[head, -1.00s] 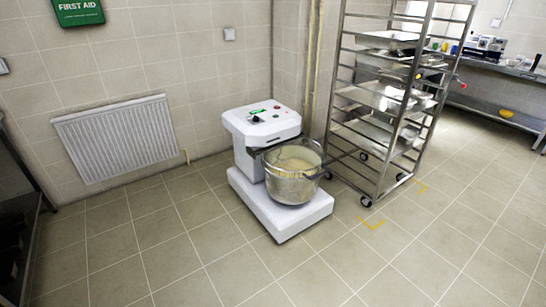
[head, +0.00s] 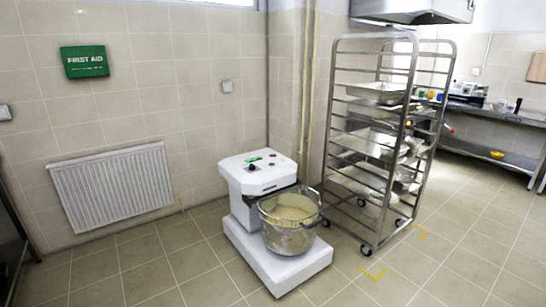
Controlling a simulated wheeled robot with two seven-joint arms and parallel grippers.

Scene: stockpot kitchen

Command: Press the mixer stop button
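A white floor mixer (head: 262,217) stands on the tiles near the wall, left of the rack. Its top panel (head: 258,168) carries a small green display, a dark knob, a red button (head: 272,154) and another small control near the right edge. I cannot read any labels, so I cannot tell for certain which control is the stop button. A metal bowl (head: 290,238) with pale contents sits on the mixer's base under a guard. Neither of my grippers is in view.
A wheeled steel rack (head: 366,243) with trays stands just right of the mixer. A white radiator (head: 112,188) and a green first aid sign (head: 85,61) are on the wall at left. A steel counter (head: 490,113) is at far right. Floor in front is clear.

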